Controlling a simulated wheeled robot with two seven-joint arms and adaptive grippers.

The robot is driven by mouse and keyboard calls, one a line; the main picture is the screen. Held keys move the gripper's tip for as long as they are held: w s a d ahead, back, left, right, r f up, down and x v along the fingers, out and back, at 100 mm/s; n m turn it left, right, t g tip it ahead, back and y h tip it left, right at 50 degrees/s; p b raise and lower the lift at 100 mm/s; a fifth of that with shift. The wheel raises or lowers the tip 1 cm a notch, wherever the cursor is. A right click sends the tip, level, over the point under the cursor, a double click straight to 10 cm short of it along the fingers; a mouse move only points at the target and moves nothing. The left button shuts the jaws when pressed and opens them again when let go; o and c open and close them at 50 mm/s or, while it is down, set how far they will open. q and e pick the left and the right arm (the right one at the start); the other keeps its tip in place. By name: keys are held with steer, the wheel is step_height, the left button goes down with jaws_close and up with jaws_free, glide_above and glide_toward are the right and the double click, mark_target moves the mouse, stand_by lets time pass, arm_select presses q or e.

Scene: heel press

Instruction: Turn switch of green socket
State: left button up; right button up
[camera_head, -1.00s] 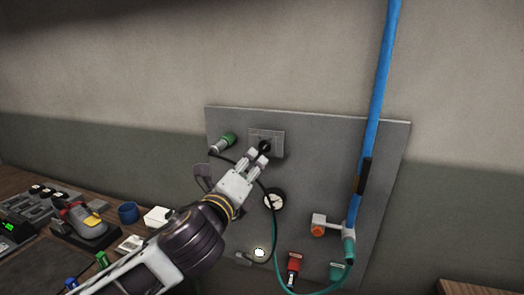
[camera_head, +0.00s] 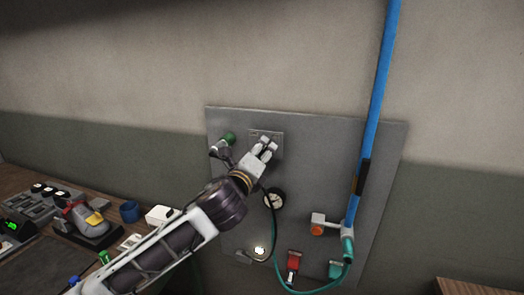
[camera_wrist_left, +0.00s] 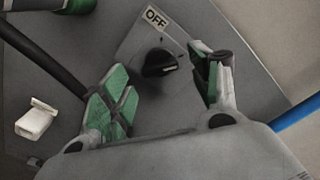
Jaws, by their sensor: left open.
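A black rotary switch knob (camera_wrist_left: 160,63) sits on a grey plate (camera_wrist_left: 200,85) with a white OFF label (camera_wrist_left: 156,17) in the left wrist view. My left gripper (camera_wrist_left: 163,85) is open, with one green-padded finger on each side of the knob; I cannot tell whether they touch it. In the head view my left gripper (camera_head: 266,148) covers the knob in front of the switch plate (camera_head: 277,135). A green socket (camera_head: 229,139) is left of the plate, and part of a green fitting (camera_wrist_left: 75,5) shows in the left wrist view. My right gripper is not in view.
The grey wall panel (camera_head: 312,140) also bears a gauge (camera_head: 274,199), a red fitting (camera_head: 293,263), an orange knob (camera_head: 317,230) and a teal hose (camera_head: 312,292). A thick blue pipe (camera_head: 381,75) runs down its right side. A cluttered bench stands at left.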

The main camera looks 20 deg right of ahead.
arm_select(q)
steer(key=shift+x, duration=1.3)
steer(key=c, duration=1)
